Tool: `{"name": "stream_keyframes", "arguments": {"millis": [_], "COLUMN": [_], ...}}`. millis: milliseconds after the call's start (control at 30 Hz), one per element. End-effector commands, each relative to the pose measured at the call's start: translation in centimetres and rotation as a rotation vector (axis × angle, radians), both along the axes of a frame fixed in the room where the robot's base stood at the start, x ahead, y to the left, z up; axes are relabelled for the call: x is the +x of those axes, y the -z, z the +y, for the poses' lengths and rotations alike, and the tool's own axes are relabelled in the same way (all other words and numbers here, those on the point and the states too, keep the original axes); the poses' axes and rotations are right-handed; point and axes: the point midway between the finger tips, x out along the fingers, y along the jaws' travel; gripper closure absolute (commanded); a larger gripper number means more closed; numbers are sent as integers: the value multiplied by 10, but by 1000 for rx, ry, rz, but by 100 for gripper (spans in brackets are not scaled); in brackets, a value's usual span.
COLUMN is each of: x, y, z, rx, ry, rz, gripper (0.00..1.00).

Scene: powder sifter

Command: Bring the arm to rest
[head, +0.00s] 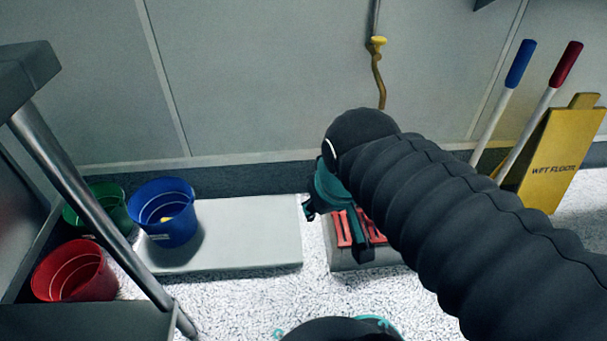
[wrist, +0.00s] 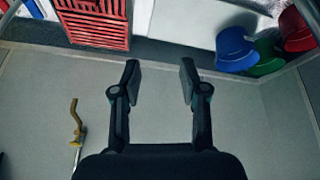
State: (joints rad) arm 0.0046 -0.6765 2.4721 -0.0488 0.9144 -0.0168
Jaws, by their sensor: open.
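My gripper (head: 335,230) hangs at the end of my black ribbed arm, in the middle of the head view. In the wrist view my gripper (wrist: 160,78) has its two dark fingers well apart, with nothing between them. In the head view it is in front of a red slatted grate (head: 346,228), and I cannot tell its height above it. The grate also shows at the top left of the wrist view (wrist: 98,24). My arm hides part of the grate and the wall behind it.
A blue bucket (head: 163,212) stands on a pale platform (head: 250,235), with green (head: 100,208) and red (head: 75,273) buckets to its left. A metal table leg (head: 90,210) crosses there. A yellow wet-floor sign (head: 556,165) and two handled tools stand right. A yellow-handled pipe (head: 378,70) runs down the wall.

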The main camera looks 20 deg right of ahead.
Motion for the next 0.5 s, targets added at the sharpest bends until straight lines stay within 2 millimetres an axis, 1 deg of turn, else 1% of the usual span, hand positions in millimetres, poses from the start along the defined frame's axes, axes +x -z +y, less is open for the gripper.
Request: {"name": "stream_keyframes", "arguments": {"millis": [33,167,500], "x": [-5,-11,-12], "y": [-3,-5,-6], "z": [3,9,10], "rx": [19,51,56], "ry": [7,18,20], "rz": [-25,-57,-61], "gripper": [57,57,57]}}
